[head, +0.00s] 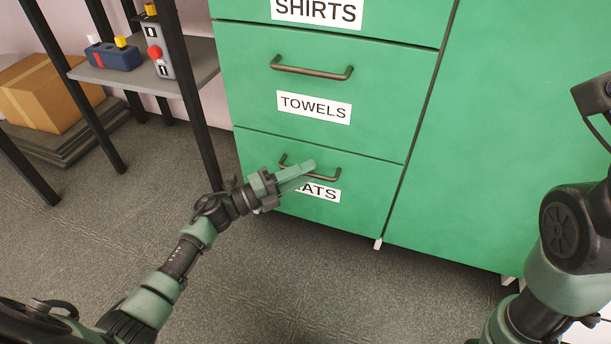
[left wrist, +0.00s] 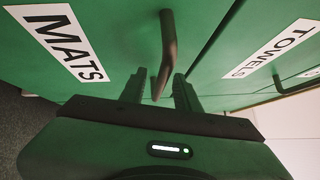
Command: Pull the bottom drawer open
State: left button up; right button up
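The bottom drawer (head: 260,160) is green, labelled MATS, and sits flush with the cabinet front. Its dark bar handle (head: 330,175) is partly hidden by my left gripper (head: 308,168) in the head view. In the left wrist view, the handle (left wrist: 168,45) reaches in between the two fingers of my left gripper (left wrist: 160,90). The fingers stand apart on either side of the bar, with a gap visible, so the gripper is open around its near part. The MATS label (left wrist: 62,42) lies to the left there. My right gripper is not visible; only my right arm shows.
The TOWELS drawer (head: 385,130) with its own handle (head: 312,72) is directly above, also closed. A black-framed shelf (head: 200,70) with a control box (head: 158,50) stands left of the cabinet. Grey floor in front of the drawer is clear.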

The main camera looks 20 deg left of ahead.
pick_arm(q)
jog(key=shift+w+d, duration=0.1)
jog(key=shift+d, duration=0.05)
grip_shut()
dwell(1.4)
